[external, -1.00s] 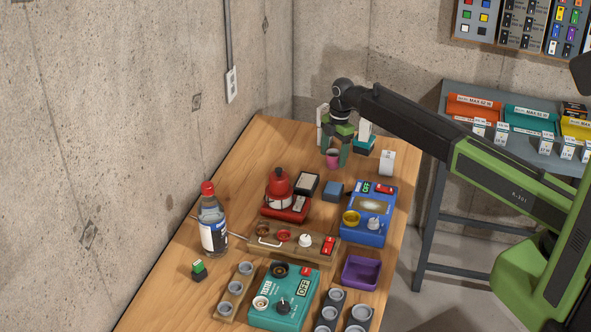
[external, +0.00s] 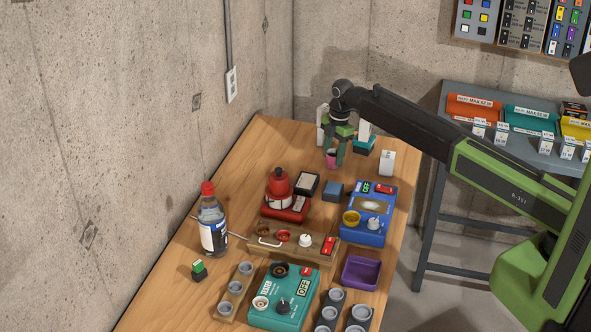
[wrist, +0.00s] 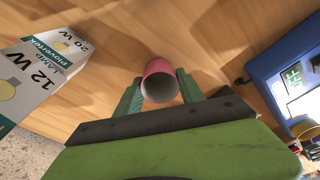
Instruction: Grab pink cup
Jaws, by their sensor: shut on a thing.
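The pink cup (external: 332,160) stands near the far end of the wooden table, between the fingers of my gripper (external: 336,157). In the wrist view the cup (wrist: 160,82) shows its pale open mouth toward the camera. The two green fingers of my gripper (wrist: 160,92) are closed against its left and right sides. In the external view the fingers cover part of the cup. I cannot tell whether its base touches the table.
A white lamp box (wrist: 40,75) lies left in the wrist view. A blue tester (external: 369,212), a red kettle-like thing (external: 279,188) and a small white box (external: 387,162) stand near. A bottle (external: 213,225) is at the left edge. Bare wood (external: 262,150) lies left of my gripper.

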